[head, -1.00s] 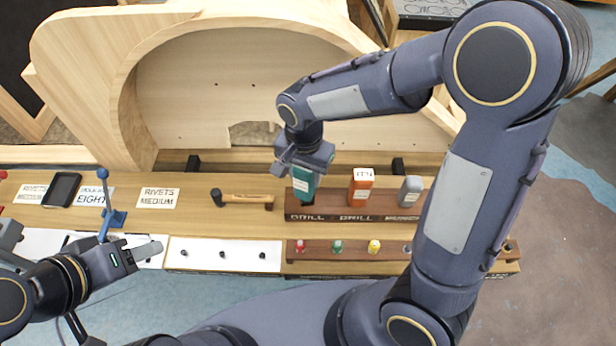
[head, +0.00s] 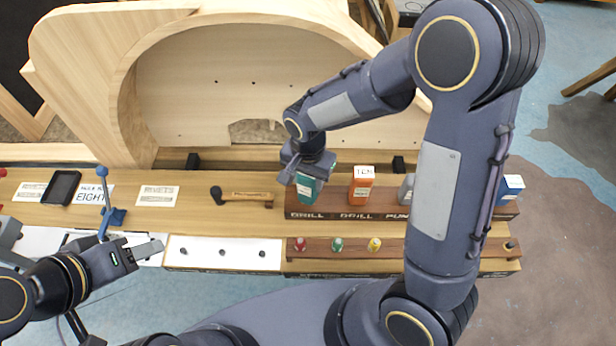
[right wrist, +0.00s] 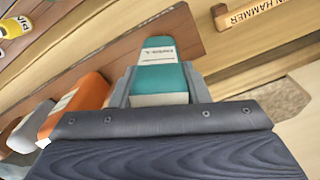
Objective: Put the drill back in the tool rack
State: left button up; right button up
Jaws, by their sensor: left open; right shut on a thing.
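The drill is a teal block with a white label (head: 309,188); it also shows in the right wrist view (right wrist: 160,72). My right gripper (head: 308,172) is shut on the drill from above, with a grey finger on each side of it. The drill is at the left end of the brown tool rack (head: 330,215), above the place lettered DRILL. I cannot tell whether its lower end is seated in the rack. My left gripper (head: 150,250) is open and empty at the left, over the white panel's edge.
An orange tool (head: 361,187) and a grey tool (head: 406,188) stand in the rack to the right. A hammer (head: 240,197) lies left of the rack. A lower rack (head: 318,252) holds small coloured pieces. A blue clamp (head: 108,210) stands near my left gripper.

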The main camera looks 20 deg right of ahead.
jog(key=o, duration=1.2)
notch_tip(320, 180, up, 13)
jog(key=shift+f+p, duration=0.1)
jog(key=shift+p, duration=0.4)
jog(key=shift+s+d, duration=0.15)
jog(key=shift+d, duration=0.15)
jog(key=s+d+r+n+t+y, duration=0.1)
jog(key=s+d+n+t, duration=0.1)
jog(key=s, duration=0.3)
jog(key=s+d+r+n+t+y, duration=0.1)
jog(key=s+d+n+t, duration=0.1)
jog(key=s, duration=0.3)
jog(key=s+d+r+n+t+y, duration=0.1)
jog(key=s+d+n, duration=0.1)
jog(key=s+d, duration=0.2)
jog(key=shift+s+d+r+t+y, duration=0.15)
jog(key=shift+s+r+t+y, duration=0.05)
jog(key=shift+s, duration=0.3)
jog(key=shift+s+d+r+t+y, duration=0.15)
jog(key=shift+s+t+y, duration=0.05)
jog(key=shift+s, duration=0.25)
